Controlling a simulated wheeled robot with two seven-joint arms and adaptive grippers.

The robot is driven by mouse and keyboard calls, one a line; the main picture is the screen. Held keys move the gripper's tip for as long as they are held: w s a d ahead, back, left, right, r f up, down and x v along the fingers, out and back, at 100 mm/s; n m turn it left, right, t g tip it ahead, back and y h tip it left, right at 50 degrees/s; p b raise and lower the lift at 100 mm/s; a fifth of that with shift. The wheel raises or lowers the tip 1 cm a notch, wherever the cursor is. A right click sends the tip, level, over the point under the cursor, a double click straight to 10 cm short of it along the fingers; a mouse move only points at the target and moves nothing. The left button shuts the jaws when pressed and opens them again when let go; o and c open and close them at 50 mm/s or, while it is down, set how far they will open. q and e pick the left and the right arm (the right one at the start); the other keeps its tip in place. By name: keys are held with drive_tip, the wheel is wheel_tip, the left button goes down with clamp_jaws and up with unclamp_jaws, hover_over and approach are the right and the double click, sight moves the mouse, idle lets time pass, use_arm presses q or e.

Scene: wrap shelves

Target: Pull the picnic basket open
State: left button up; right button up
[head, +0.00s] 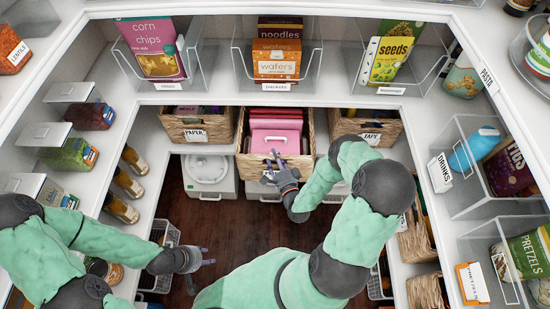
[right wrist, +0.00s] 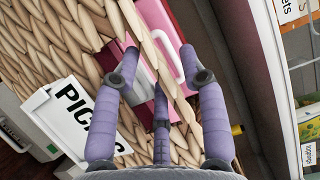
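The picnic basket (head: 243,152) is a woven basket in the middle of the far lower shelf, with pink items inside. In the right wrist view its woven front wall (right wrist: 45,45) carries a white label (right wrist: 75,115) reading "PICN". The pink boxes (right wrist: 168,30) show behind its rim. My right gripper (head: 271,163) is at the basket's front rim, its fingers spread; they also show in the right wrist view (right wrist: 160,75), close to the rim. I cannot tell whether they touch it. My left gripper (head: 206,257) is open and empty, low at the left, away from the basket.
White-lidded bins (head: 208,183) stand below. Clear snack bins (head: 277,85) line the shelf above. Side shelves close in left and right; dark wooden floor (head: 235,225) is open between.

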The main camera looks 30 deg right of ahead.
drive_tip(key=shift+s, duration=0.1)
drive_tip(key=s+a, duration=0.2)
drive_tip(key=s, duration=0.9)
drive_tip(key=shift+s, duration=0.35)
drive_tip(key=shift+d, duration=0.1)
drive_tip(key=w+a+f+n+g+y, duration=0.5)
drive_tip(key=a+f+n+g, duration=0.3)
drive_tip(key=n, duration=0.1)
drive_tip(key=s+a+r+n+g+y, duration=0.1)
drive_tip(key=s+a+r+n+g, duration=0.1)
drive_tip(key=s+a+n+g, duration=0.6)
drive_tip(key=s+a+g, duration=0.1)
drive_tip(key=s, duration=0.3)
drive_tip(key=shift+a+y, duration=0.35)
drive_tip(key=shift+y, duration=0.05)
idle(0.6)
